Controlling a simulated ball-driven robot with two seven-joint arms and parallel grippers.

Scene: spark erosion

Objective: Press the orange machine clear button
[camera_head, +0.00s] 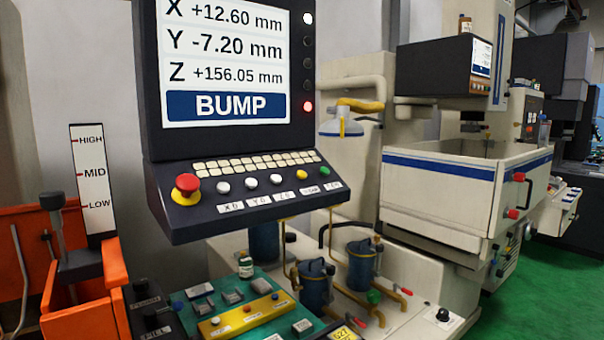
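The control console (230,205) hangs in the middle of the view, with a row of buttons along its sloped front. A small yellow-orange button (302,175) sits near the right end of the row, above a white label (310,190) that seems to read CLEAR. A green button (325,170) is to its right, and three white buttons are to its left. A large red mushroom button (187,184) is at the left end. The screen (225,60) reads X +12.60, Y -7.20, Z +156.05 mm and BUMP. Neither gripper shows.
A red lamp (308,106) glows beside the screen. Below the console are a green mat (215,283) with small parts, a yellow bar and two dark blue canisters (315,285). An orange box (85,310) and level gauge (92,180) stand left. A white machine tank (440,190) stands right.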

